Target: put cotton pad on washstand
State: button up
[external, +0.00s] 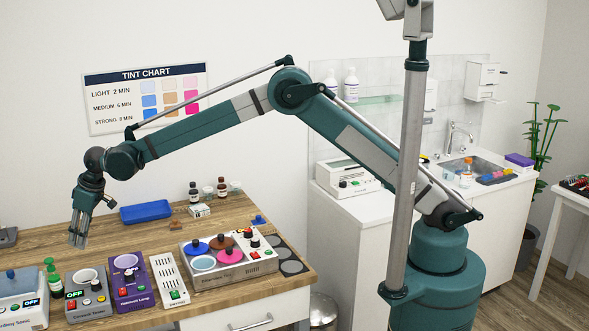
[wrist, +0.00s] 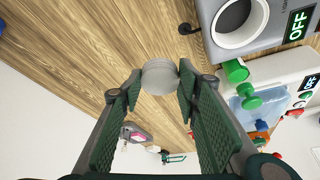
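My gripper (external: 78,240) hangs fingers-down above the left part of the wooden table in the external view. In the wrist view its two green padded fingers (wrist: 160,84) are closed on a small round whitish-grey pad, which looks like the cotton pad (wrist: 160,74). The pad touches both fingertips, with wood behind it. I cannot make out the pad in the external view. The washstand (external: 500,200) is the white cabinet at the right, with a sink (external: 470,168) and a tap (external: 459,135). My gripper is far to its left.
A green bottle (external: 53,280) and blue tray (external: 146,212) are near. The washstand top holds a purple box (external: 519,160), bottles and sponges near the sink.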

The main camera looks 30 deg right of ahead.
jog(key=w+d+r+m+t, duration=0.1)
jog(key=w+d+m, duration=0.1)
jog(key=w+d, duration=0.95)
jog(key=w+d+r+m, duration=0.2)
jog(key=w+d, duration=0.8)
jog(key=d, duration=0.3)
jog(key=w+d+m+h+b, duration=0.1)
jog(key=w+d, duration=0.3)
jog(key=d, duration=0.5)
jog(key=w+d+r+m+t, duration=0.1)
jog(key=w+d, duration=0.3)
jog(key=d, duration=0.5)
jog(key=w+d+m+h+b, duration=0.1)
jog(key=w+d, duration=0.3)
jog(key=d, duration=0.5)
jog(key=d+r+m+h+b, duration=0.15)
jog(key=d+m, duration=0.55)
jog(key=d, duration=3.8)
jog(key=s+d, duration=0.2)
jog(key=d, duration=0.3)
jog(key=s+d+m+h, duration=0.1)
jog(key=s+d, duration=0.1)
jog(key=d, duration=0.3)
jog(key=s+d+m+h, duration=0.1)
jog(key=s+d, duration=0.1)
jog(key=d, duration=0.3)
jog(key=shift+s+d+f, duration=0.25)
jog(key=shift+f, duration=0.05)
jog(key=shift+a, duration=0.1)
